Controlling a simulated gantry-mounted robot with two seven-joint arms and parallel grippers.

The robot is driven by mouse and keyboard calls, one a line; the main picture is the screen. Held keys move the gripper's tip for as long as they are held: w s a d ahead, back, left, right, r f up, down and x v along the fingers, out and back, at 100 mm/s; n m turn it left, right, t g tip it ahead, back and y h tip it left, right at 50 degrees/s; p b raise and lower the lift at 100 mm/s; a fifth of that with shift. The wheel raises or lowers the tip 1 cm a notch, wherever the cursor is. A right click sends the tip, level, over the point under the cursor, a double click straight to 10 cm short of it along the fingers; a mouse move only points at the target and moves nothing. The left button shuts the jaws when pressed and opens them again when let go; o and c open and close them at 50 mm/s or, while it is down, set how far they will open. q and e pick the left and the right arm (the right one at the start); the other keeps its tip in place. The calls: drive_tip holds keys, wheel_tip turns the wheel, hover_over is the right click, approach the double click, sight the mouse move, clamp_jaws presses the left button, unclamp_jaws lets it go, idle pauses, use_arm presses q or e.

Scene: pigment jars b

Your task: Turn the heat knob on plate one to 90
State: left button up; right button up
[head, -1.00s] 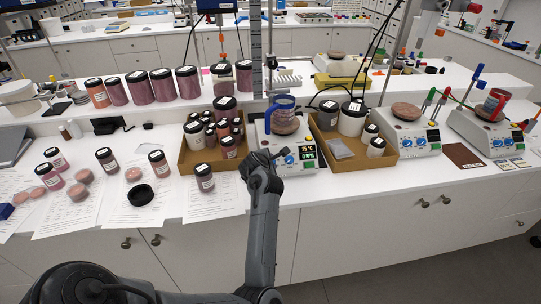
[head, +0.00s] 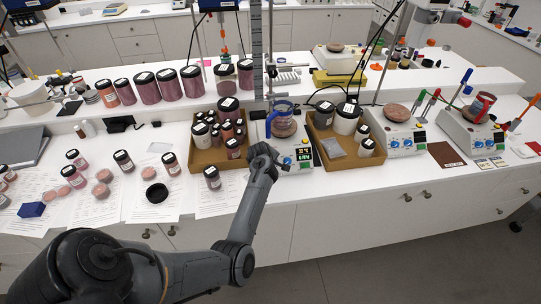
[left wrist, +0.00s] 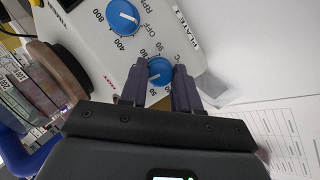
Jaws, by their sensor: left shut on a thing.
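Plate one (head: 301,168) is a white hotplate stirrer between two cardboard trays, with a blue-handled vessel (head: 282,122) on top. Its display (head: 303,155) is lit, but I cannot read the digits surely. In the left wrist view the blue heat knob (left wrist: 160,71), marked °C, OFF and 50, sits between the fingertips. My left gripper (left wrist: 160,88) is shut on this knob, with one dark finger on each side. In the head view the left gripper (head: 268,156) covers the plate's front left. The blue RPM knob (left wrist: 123,17) is beside it. My right gripper is out of view.
A cardboard tray of jars (head: 203,160) stands left of the plate and another tray (head: 338,163) right of it. Two more hotplates (head: 402,140) (head: 470,132) stand farther right. Loose jars, pucks and papers (head: 215,203) lie at left.

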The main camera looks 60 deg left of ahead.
use_arm(q)
drive_tip(key=m+p, duration=0.1)
drive_tip(key=m+g+p, duration=0.1)
drive_tip(key=p, duration=0.1)
drive_tip(key=m+p, duration=0.1)
drive_tip(key=m, duration=0.1)
drive_tip(key=shift+r+g+p, duration=0.25)
drive_tip(key=shift+g+p, duration=0.15)
drive_tip(key=shift+w+m+g+p, duration=0.15)
drive_tip(key=shift+m+g+p, duration=0.25)
drive_tip(key=shift+m+p, duration=0.35)
drive_tip(key=shift+f+m+g+p, duration=0.15)
drive_tip(key=shift+m+g+p, duration=0.35)
drive_tip(key=shift+m, duration=0.75)
drive_tip(key=shift+w+m+g+y, duration=0.15)
drive_tip(key=shift+m+g+y, duration=0.2)
drive_tip(key=shift+m, duration=0.75)
drive_tip(key=shift+f+m+g+y, duration=0.15)
drive_tip(key=shift+m+g+y, duration=0.25)
drive_tip(key=shift+m, duration=0.8)
drive_tip(key=m+g+y, duration=0.1)
drive_tip(key=m, duration=0.3)
drive_tip(key=shift+w+d, duration=0.1)
drive_tip(key=shift+d+m+g+y, duration=0.15)
drive_tip(key=shift+m+y, duration=0.25)
drive_tip(key=shift+m, duration=0.45)
drive_tip(key=shift+a+m+g+y, duration=0.1)
drive_tip(key=shift+m+y, duration=0.25)
drive_tip(key=shift+m, duration=0.5)
